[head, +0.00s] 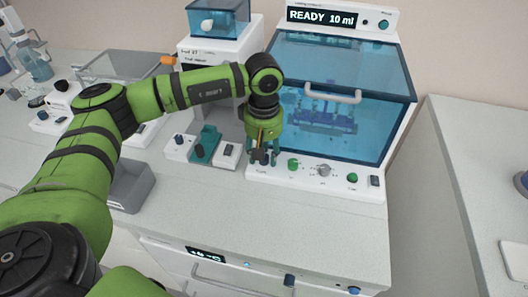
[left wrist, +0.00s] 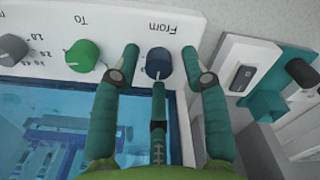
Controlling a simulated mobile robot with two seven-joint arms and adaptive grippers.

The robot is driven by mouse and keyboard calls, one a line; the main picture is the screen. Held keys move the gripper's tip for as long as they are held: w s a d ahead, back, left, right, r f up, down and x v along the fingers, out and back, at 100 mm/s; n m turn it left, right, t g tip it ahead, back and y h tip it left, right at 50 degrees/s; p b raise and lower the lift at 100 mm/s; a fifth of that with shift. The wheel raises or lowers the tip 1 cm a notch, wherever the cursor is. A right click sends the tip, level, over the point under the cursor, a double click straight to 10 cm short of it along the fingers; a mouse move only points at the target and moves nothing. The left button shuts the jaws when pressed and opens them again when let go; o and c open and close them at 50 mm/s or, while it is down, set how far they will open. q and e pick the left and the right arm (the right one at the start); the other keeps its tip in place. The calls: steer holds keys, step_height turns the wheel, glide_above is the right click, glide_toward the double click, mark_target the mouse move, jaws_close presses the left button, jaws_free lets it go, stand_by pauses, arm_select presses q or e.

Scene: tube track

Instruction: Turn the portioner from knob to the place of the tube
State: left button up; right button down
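The portioner (head: 318,180) has a blue glass hood and a display reading "READY 10 ml". My left gripper (head: 263,154) points down at the left end of its knob panel and hides the From knob in the head view. In the left wrist view the dark blue From knob (left wrist: 158,63) sits between the spread fingers of the gripper (left wrist: 160,60), with gaps at its sides. A light mark shows on the knob. The green To knob (left wrist: 82,55) is beside it. A blue rack (head: 320,121) shows through the hood; its tubes are too small to tell apart. My right gripper is not in view.
Left of the portioner stand small devices: a white one with a switch (head: 228,154) and a teal one (head: 203,147). A grey knob (head: 324,170), another green knob (head: 352,178) and a switch (head: 375,181) are further right on the panel. The counter front is clear.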

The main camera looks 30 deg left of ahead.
arm_select(q)
step_height(320, 180, up, 12)
stand_by(0.7)
steer(key=shift+s+f, duration=0.1)
stand_by(0.4)
